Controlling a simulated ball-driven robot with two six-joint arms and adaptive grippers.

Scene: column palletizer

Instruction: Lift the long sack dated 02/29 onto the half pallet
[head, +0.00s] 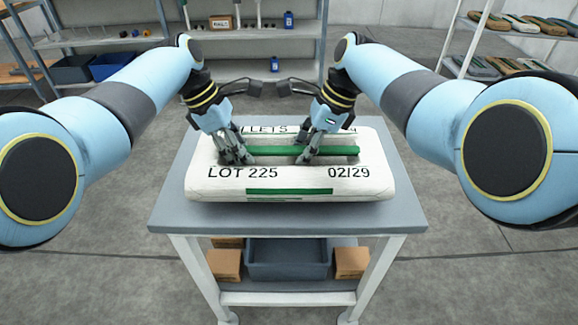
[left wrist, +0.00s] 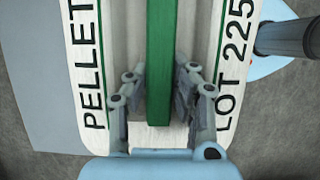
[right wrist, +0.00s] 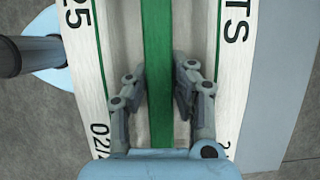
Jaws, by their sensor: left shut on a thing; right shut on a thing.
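The long white sack (head: 300,185) lies flat on a grey-topped table (head: 175,205), with "LOT 225" and "02/29" on its near side. A raised green-striped ridge runs along its middle between two troughs. My left gripper (head: 238,158) is shut on this ridge toward the left end, one finger on each side, as the left wrist view (left wrist: 160,85) also shows. My right gripper (head: 308,158) is shut on the same ridge right of the middle, also seen in the right wrist view (right wrist: 160,85). The half pallet is not in view.
Under the tabletop, a shelf holds a dark bin (head: 287,262) and brown boxes (head: 353,261). More sacks (head: 490,22) lie on a rack at the back right. Grey floor around the table is open.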

